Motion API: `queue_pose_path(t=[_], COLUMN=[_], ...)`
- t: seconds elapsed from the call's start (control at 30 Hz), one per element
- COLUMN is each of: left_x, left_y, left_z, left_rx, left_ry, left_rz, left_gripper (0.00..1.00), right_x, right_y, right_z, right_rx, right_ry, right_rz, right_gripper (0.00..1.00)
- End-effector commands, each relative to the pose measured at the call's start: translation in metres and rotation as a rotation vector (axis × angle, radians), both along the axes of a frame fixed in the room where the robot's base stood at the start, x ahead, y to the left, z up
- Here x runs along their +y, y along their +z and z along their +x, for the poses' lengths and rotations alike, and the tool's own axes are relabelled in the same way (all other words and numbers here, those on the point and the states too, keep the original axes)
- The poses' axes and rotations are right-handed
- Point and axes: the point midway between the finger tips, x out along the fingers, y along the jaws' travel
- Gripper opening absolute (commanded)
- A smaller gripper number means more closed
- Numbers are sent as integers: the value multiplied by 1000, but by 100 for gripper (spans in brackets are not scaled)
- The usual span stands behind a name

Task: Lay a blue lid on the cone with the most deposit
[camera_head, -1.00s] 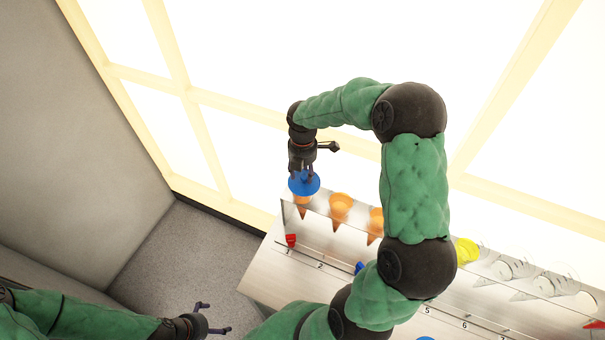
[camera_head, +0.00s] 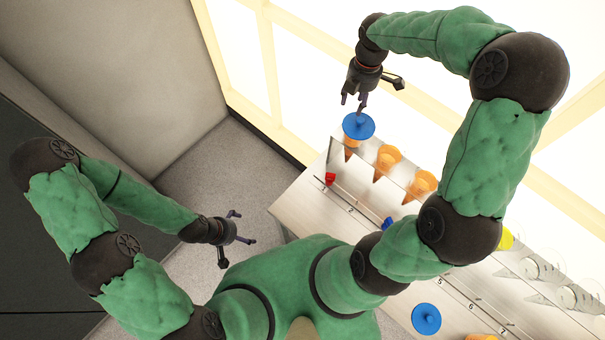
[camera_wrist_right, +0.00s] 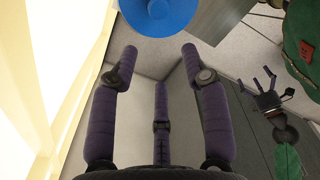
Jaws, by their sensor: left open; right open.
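A blue lid (camera_head: 358,126) lies over the top of the leftmost cone (camera_head: 350,154), which is orange below it. More orange cones stand beside it: a second (camera_head: 387,161) and a third (camera_head: 421,185). My right gripper (camera_head: 354,103) is open just above the blue lid, its fingers spread. In the right wrist view the blue lid (camera_wrist_right: 158,14) is beyond the open, empty right gripper (camera_wrist_right: 160,62). My left gripper (camera_head: 240,228) is open and empty, left of the shelf. Part of the cone row is hidden behind my right arm.
Another blue lid (camera_head: 426,318) lies on the metal shelf (camera_head: 292,211) at the front. A red piece (camera_head: 330,179) and a blue piece (camera_head: 388,223) sit along the numbered strip. A yellow piece (camera_head: 507,239) and clear cones (camera_head: 531,268) stand at the right.

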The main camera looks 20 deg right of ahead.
Motion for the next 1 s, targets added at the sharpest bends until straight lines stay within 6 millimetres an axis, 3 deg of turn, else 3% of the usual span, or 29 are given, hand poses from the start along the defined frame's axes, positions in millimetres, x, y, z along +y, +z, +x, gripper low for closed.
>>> queue_pose_path(t=[0.03, 0.1, 0.27, 0.5, 0.7, 0.9, 1.0], left_x=[0, 0, 0, 0, 0, 0, 0], left_y=[0, 0, 0, 0, 0, 0, 0], left_z=[0, 0, 0, 0, 0, 0, 0], left_rx=[0, 0, 0, 0, 0, 0, 0], left_ry=[0, 0, 0, 0, 0, 0, 0], left_rz=[0, 0, 0, 0, 0, 0, 0], left_gripper=[100, 100, 100, 100, 100, 100, 100], right_x=[17, 41, 96, 174, 221, 240, 243], right_y=[-25, -57, -123, -209, -258, -280, -283], right_z=[1, 2, -6, -52, -108, -148, -156], right_rx=[14, 19, 51, 160, 262, 314, 322], right_ry=[-55, -163, -438, -927, -1351, -1636, -1699], right_rz=[30, 75, 167, 267, 283, 264, 260], right_gripper=[47, 47, 47, 47, 47, 47, 47])
